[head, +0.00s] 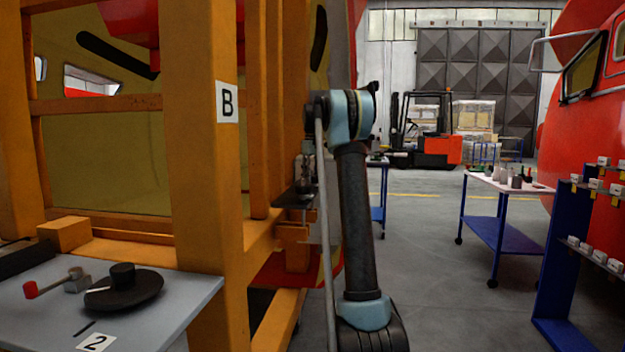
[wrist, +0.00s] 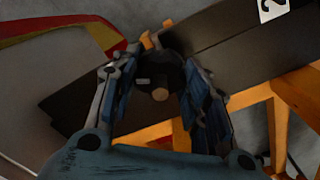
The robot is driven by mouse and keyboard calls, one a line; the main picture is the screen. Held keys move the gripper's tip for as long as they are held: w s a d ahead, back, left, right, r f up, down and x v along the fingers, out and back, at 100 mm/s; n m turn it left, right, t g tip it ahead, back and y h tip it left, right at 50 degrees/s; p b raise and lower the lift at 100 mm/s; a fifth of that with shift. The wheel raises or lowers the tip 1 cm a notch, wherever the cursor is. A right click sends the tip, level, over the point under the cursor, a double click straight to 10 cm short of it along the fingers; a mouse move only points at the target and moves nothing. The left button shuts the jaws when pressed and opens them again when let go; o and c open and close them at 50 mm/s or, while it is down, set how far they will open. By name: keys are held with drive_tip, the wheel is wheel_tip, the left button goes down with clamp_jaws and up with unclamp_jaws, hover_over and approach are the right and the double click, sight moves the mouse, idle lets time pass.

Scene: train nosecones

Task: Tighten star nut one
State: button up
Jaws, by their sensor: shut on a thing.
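A dark star nut (wrist: 163,76) with a tan round centre sits between the fingers of my gripper (wrist: 158,88) in the wrist view. The fingers are closed in on it from both sides and hide much of its outline. A long dark plate (wrist: 225,45) lies at and behind the nut. In the head view my gripper (head: 300,182) points down at a small dark plate (head: 292,201) beside the orange frame (head: 205,150). The nut itself is too small and covered to make out there.
A grey table (head: 185,298) at front left holds a black disc (head: 125,288) and a red-handled crank (head: 55,283). A blue trolley (head: 505,232), a blue rack (head: 565,240) and a forklift (head: 435,145) stand to the right. The grey floor between is clear.

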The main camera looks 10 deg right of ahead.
drive_tip(key=m, duration=1.4)
drive_tip(key=shift+m, duration=0.3)
drive_tip(key=m, duration=0.3)
drive_tip(key=shift+m, duration=0.3)
drive_tip(key=m, duration=0.3)
drive_tip(key=shift+m, duration=0.4)
drive_tip(key=m, duration=0.6)
